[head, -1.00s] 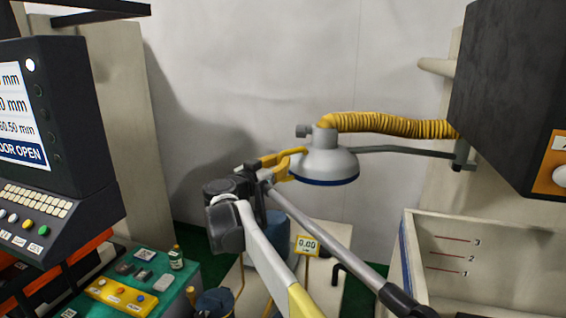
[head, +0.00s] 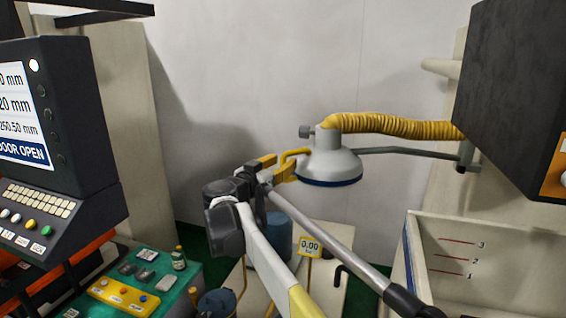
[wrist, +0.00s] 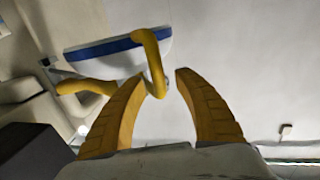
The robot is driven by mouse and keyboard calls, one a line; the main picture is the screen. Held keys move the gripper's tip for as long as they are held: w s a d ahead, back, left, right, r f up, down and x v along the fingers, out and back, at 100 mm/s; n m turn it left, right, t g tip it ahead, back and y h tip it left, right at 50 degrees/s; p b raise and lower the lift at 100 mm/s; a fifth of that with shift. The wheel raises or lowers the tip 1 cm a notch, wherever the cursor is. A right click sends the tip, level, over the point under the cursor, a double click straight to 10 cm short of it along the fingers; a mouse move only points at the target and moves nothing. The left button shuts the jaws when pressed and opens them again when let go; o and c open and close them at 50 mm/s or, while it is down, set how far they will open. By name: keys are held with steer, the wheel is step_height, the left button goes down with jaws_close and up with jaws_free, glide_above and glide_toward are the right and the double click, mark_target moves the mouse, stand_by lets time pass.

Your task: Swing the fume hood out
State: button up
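The fume hood (head: 330,163) is a pale grey dome with a blue rim on a thin grey swing arm (head: 405,151), in front of the back wall. A yellow loop handle (head: 294,153) sticks out from its left side. In the wrist view, the hood (wrist: 115,53) is at the upper left and its handle (wrist: 147,45) hangs in front of my fingers. My gripper (head: 283,167) is at the handle. In the wrist view, my gripper (wrist: 161,76) has its fingers apart, with the handle's lower end between the tips. I cannot tell whether either finger touches it.
A yellow ribbed hose (head: 390,124) runs from the hood to the right. A dark cabinet (head: 510,90) and an open pale tank (head: 408,265) stand at the right. A control console (head: 50,120) and green worktop (head: 140,270) are at the left. The wall behind is clear.

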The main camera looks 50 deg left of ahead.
steer(key=v, duration=1.1)
steer(key=shift+s, duration=0.2)
